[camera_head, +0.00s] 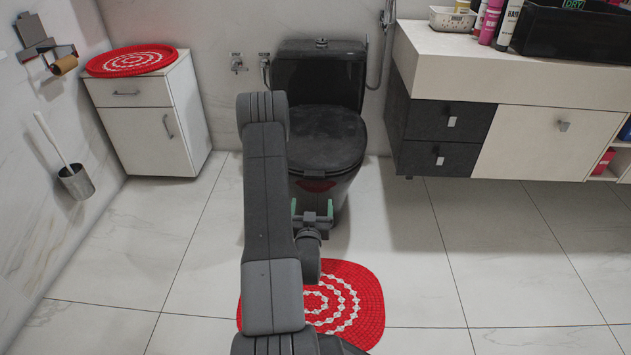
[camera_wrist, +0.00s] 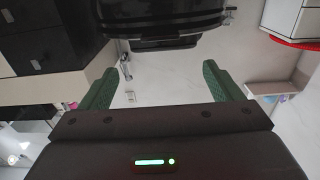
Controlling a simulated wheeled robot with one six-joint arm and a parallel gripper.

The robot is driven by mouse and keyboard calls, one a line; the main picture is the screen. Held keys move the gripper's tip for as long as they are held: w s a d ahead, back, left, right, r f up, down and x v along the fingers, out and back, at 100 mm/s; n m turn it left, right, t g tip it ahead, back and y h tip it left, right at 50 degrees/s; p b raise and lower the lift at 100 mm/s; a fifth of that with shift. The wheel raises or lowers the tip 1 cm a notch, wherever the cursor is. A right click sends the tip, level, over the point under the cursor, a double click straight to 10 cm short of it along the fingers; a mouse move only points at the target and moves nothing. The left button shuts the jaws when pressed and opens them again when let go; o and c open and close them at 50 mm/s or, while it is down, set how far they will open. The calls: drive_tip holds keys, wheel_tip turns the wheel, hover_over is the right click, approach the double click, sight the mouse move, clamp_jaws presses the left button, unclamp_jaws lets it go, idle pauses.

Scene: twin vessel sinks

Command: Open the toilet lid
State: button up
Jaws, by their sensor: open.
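The toilet (camera_head: 320,75) is black and stands against the back wall. Its dark lid (camera_head: 325,135) is down over the bowl. My gripper (camera_head: 312,208) is in front of the bowl, low and apart from the lid, with its green fingers spread and nothing between them. In the wrist view, which looks upside down, the green fingers of my gripper (camera_wrist: 161,68) are wide apart. The dark toilet (camera_wrist: 160,18) shows at the top there, beyond the fingertips. My arm hides part of the toilet's left side in the head view.
A white cabinet (camera_head: 140,125) with a red mat (camera_head: 132,60) on top stands left of the toilet. A brush holder (camera_head: 77,181) hangs on the left wall. A vanity (camera_head: 545,140) is at the right. A red rug (camera_head: 365,300) lies below my arm. The tiled floor at the right is clear.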

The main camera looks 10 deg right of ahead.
sight(314, 176)
drive_tip(key=b+x, duration=0.2)
drive_tip(key=x, duration=1.1)
drive_tip(key=shift+w+b, duration=0.2)
drive_tip(key=shift+b, duration=0.1)
